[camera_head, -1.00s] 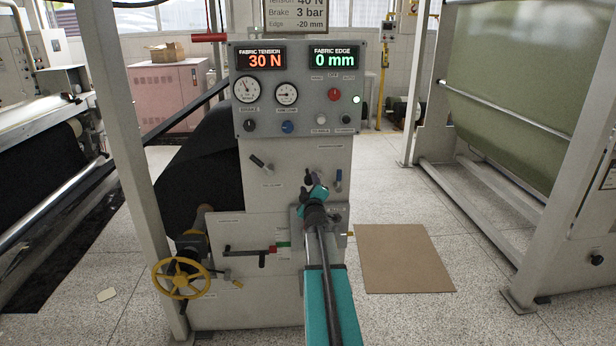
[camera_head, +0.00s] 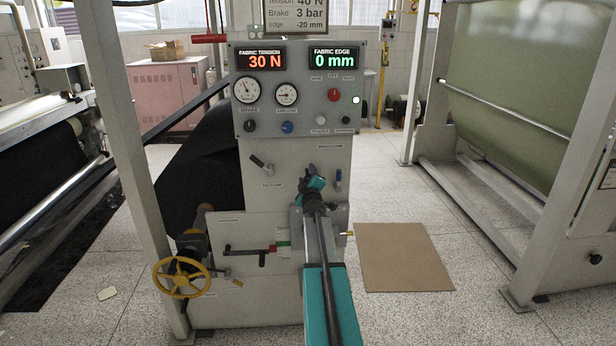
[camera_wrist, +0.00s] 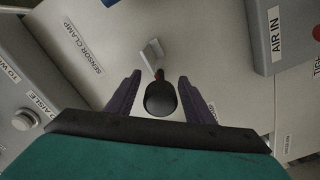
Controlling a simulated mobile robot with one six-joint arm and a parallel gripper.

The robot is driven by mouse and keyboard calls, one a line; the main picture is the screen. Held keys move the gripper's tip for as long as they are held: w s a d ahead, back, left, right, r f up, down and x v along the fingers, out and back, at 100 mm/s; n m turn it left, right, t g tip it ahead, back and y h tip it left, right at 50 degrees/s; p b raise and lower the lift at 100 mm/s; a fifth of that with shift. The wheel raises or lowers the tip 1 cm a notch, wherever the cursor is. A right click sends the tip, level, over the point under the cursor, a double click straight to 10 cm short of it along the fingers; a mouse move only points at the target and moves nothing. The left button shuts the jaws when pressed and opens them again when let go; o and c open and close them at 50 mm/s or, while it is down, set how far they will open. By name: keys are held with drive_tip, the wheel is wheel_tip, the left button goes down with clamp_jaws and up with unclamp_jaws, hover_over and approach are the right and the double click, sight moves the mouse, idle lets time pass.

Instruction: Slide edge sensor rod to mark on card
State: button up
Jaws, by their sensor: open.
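The card (camera_head: 296,14) at the top of the machine reads Tension 40 N, Brake 3 bar, Edge -20 mm. The fabric edge display (camera_head: 333,57) shows 0 mm. My gripper (camera_head: 313,174) is in front of the machine's front panel, below the gauges. In the wrist view my gripper (camera_wrist: 160,90) is open, with one dark finger on each side of a black rounded handle end (camera_wrist: 160,99). The label SENSOR CLAMP (camera_wrist: 84,48) is to its left. I cannot make out the edge sensor rod for certain; my arm covers part of the panel.
A blue-handled lever (camera_head: 338,176) is just right of my gripper. A grey upright (camera_head: 130,170) stands at left. A brown board (camera_head: 405,258) lies on the floor at right.

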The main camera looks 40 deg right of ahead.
idle(0.3)
clamp_jaws()
drive_tip(key=shift+s+a, duration=0.35)
drive_tip(key=shift+s, duration=0.05)
drive_tip(key=shift+s+a, duration=0.25)
drive_tip(key=shift+s, duration=0.1)
unclamp_jaws()
drive_tip(key=b+v, duration=0.2)
drive_tip(key=v, duration=1.1)
drive_tip(key=shift+s+a, duration=0.25)
drive_tip(key=shift+s, duration=0.05)
idle(0.5)
